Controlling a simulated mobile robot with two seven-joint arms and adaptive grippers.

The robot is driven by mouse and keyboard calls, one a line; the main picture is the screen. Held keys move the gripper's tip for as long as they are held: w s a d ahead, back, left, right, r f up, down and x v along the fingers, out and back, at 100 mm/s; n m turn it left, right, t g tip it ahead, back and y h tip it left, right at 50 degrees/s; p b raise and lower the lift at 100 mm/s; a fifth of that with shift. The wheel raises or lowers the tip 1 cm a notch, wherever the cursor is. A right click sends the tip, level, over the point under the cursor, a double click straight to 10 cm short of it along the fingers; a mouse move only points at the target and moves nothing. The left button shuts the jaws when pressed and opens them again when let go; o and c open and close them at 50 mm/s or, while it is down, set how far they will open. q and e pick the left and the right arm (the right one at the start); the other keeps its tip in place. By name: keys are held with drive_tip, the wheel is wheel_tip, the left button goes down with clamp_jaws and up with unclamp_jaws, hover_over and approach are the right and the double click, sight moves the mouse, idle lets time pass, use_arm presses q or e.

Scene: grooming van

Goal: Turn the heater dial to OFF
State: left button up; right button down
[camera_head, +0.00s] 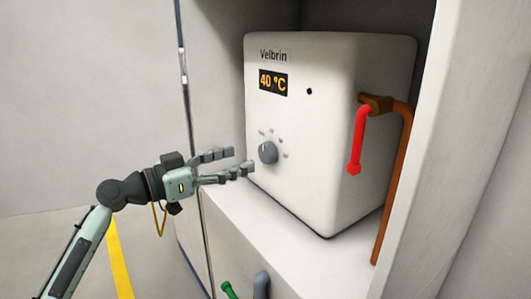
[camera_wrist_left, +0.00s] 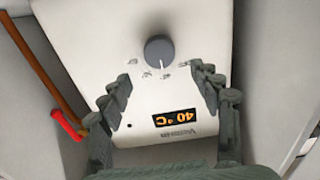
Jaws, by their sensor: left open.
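The heater (camera_head: 315,190) is a white box labelled Velbrin. Its lit display (camera_head: 273,83) reads 40 °C. The grey round dial (camera_head: 268,152) sits low on the front face, with small marks around it. In the left wrist view the heater appears upside down, and the dial (camera_wrist_left: 159,49) has a white pointer line directed toward the display side. The marks are too small to read. My left gripper (camera_head: 240,161) is open and empty, in front of the heater, its fingers pointing toward the dial. In the wrist view the dial lies beyond the gap between the fingertips (camera_wrist_left: 163,77). My right gripper is not in view.
The heater stands in a pale cabinet recess with a side wall (camera_head: 465,120) on the right. A red lever (camera_head: 358,140) and a copper pipe (camera_head: 393,190) are on the heater's right. A green handle (camera_head: 229,290) and grey pipe (camera_head: 261,284) are below. Floor at left is open.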

sight(263, 152)
use_arm(q)
drive_tip(key=p+x, duration=0.1)
drive_tip(key=x, duration=0.5)
drive_tip(key=shift+w+d+f, duration=0.1)
drive_tip(key=shift+w+d, duration=0.1)
drive_tip(key=shift+d, duration=0.05)
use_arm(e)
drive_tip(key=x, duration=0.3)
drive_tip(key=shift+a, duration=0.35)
use_arm(q)
drive_tip(key=c, duration=1.1)
